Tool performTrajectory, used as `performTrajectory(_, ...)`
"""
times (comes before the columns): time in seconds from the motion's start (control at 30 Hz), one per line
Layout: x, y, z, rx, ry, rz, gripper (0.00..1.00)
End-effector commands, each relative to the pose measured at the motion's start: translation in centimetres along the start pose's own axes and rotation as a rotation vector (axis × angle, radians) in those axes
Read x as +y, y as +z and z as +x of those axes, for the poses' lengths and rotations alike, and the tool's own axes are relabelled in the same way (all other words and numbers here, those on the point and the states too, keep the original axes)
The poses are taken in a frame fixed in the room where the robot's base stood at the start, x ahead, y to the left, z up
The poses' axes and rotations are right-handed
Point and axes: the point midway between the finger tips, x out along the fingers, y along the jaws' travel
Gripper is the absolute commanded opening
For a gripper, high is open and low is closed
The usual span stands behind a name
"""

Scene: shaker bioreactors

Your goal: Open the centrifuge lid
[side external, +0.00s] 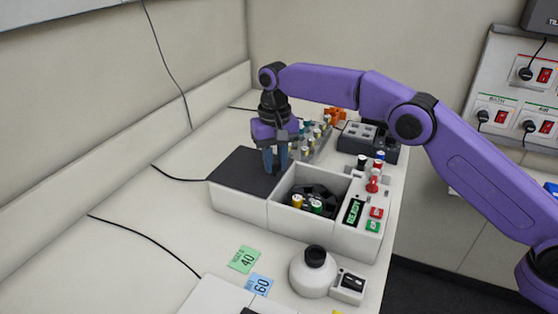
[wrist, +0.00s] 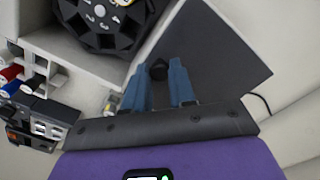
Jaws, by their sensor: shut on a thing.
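The centrifuge (side external: 290,223) is a white box with a display panel reading READY at its right end. Its dark flat lid (side external: 240,172) lies over the left part of the box, leaving the chamber on the right uncovered. In the chamber sits a black rotor (side external: 318,194) holding tubes with yellow and green caps. My gripper (side external: 275,168) points down over the lid's right part. In the wrist view the blue fingertips (wrist: 160,69) are closed about the small black lid knob (wrist: 158,71). The lid (wrist: 215,60) shows beneath them, and the rotor (wrist: 100,22) is beside it.
A rack of capped tubes (side external: 318,137) and a dark block device (side external: 366,140) stand behind the centrifuge. A white round device (side external: 312,275) and green (side external: 244,259) and blue (side external: 259,284) notes are in front. Cables cross the bench at left.

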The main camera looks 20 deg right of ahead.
Motion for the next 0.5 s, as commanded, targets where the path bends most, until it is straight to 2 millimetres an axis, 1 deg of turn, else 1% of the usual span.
performTrajectory(0.4, 0.01, -0.19, -0.18, 0.005, -0.001, 0.001, 0.00)
performTrajectory(0.43, 0.02, -0.19, -0.18, 0.005, -0.001, 0.001, 0.28)
performTrajectory(0.47, 0.02, -0.19, -0.18, 0.005, -0.001, 0.001, 0.38)
performTrajectory(0.5, 0.02, -0.18, -0.17, 0.005, -0.001, 0.001, 0.50)
